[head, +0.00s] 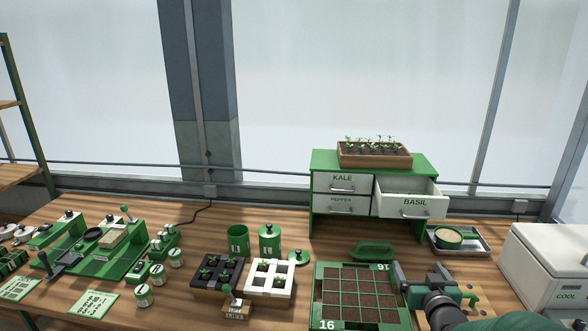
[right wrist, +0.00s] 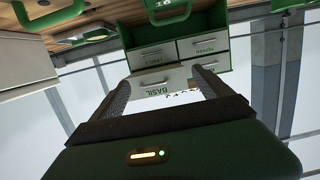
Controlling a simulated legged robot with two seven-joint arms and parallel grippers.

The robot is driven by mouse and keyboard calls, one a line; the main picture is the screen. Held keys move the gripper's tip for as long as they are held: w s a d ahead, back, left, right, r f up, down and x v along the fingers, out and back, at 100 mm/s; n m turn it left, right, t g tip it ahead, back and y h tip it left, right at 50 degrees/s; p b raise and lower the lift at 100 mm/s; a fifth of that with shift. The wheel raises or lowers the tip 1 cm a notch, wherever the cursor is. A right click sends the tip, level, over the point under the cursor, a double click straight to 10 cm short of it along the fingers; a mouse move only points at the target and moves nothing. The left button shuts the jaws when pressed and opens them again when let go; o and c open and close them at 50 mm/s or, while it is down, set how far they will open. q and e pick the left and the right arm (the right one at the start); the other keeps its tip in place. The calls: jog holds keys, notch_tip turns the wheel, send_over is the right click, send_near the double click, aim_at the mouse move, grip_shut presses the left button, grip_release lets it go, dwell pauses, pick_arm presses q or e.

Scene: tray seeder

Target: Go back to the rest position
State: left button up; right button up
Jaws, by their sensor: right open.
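My right gripper (head: 418,272) is at the lower right of the head view, over the right edge of the green seed tray (head: 320,290). Its jaws are apart with nothing between them. The right wrist view shows its two fingers (right wrist: 162,82) spread, with the drawer cabinet beyond them. The green cabinet (head: 322,232) has its BASIL drawer (head: 415,208) pulled open. The drawers marked KALE (head: 342,184) and PEPPER (head: 342,204) are shut. My left gripper is not in view.
A white cooler box (head: 550,260) stands at the far right. Black and white seedling trays, green cans (head: 238,238) and a green bench device (head: 95,250) fill the left and middle. A planter (head: 375,158) tops the cabinet.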

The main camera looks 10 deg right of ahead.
jog(key=s+a+f+n+g+y+p, duration=0.1)
jog(key=s+a+f+g, duration=0.25)
jog(key=a, duration=0.25)
jog(key=s+a+f+g+y, duration=0.1)
jog(key=s+a+f+g, duration=0.15)
jog(key=a+f, duration=0.2)
jog(key=s+a+f+g, duration=0.2)
jog(key=s+a, duration=0.1)
jog(key=s, duration=0.3)
jog(key=s+a+f+n+g+y, duration=0.1)
jog(key=s+a+f+g, duration=0.1)
jog(key=s+a, duration=0.2)
jog(key=s+a+f+n+g+y+p, duration=0.1)
jog(key=s+a, duration=0.3)
jog(key=s, duration=0.5)
jog(key=shift+a+f+g, duration=0.2)
jog(key=shift+f+g, duration=0.3)
jog(key=shift+g, duration=0.3)
jog(key=shift+a, duration=0.2)
jog(key=shift+d, duration=0.1)
